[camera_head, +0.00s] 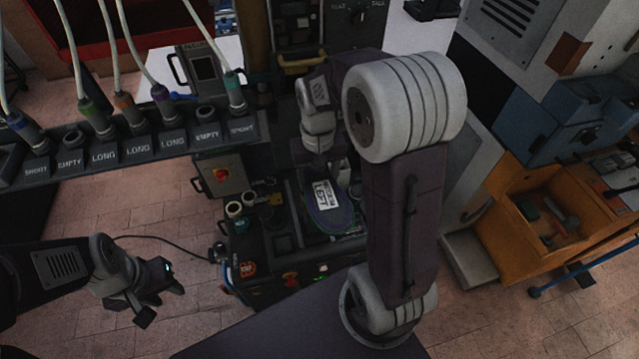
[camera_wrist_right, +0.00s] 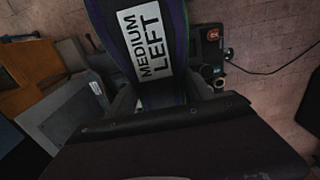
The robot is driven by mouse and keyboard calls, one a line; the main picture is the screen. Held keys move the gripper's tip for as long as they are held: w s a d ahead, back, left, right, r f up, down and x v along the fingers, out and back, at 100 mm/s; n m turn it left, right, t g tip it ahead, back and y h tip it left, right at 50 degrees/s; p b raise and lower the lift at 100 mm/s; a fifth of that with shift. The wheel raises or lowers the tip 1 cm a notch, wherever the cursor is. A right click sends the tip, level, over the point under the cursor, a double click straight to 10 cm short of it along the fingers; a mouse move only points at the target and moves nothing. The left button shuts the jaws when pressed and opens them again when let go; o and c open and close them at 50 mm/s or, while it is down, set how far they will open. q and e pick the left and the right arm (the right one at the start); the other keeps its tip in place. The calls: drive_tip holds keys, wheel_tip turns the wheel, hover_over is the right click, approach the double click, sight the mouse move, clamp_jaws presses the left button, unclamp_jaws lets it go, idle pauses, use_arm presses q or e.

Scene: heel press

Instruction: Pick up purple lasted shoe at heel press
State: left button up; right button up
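The purple lasted shoe (camera_head: 337,217) is dark with a purple edge and a white "MEDIUM LEFT" label, sole toward the camera. It shows at the heel press (camera_head: 283,243) in the head view. In the right wrist view the shoe (camera_wrist_right: 186,30) runs down from the top edge to my right gripper (camera_wrist_right: 163,100), with a finger on each side of its lower end. Whether the fingers touch it is unclear. In the head view my right arm partly hides that gripper and the shoe's end. My left gripper (camera_head: 162,300) is open and empty at lower left, away from the shoe.
A rack (camera_head: 130,145) with slots labelled short, long and empty holds several tools with hoses at upper left. An orange-brown bin (camera_head: 525,225) and a blue machine (camera_head: 560,125) stand at the right.

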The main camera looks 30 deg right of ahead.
clamp_jaws()
drive_tip(key=shift+r, duration=0.1)
drive_tip(key=shift+w+r, duration=0.1)
drive_tip(key=shift+r, duration=1.7)
drive_tip(key=shift+s+r+b, duration=0.2)
drive_tip(key=shift+r+b, duration=0.1)
drive_tip(key=s+d+r+b, duration=0.1)
drive_tip(key=s+d+r, duration=0.1)
drive_tip(key=s+r, duration=0.4)
drive_tip(key=s, duration=0.5)
drive_tip(key=shift+r+b, duration=0.35)
drive_tip(key=shift+b, duration=0.05)
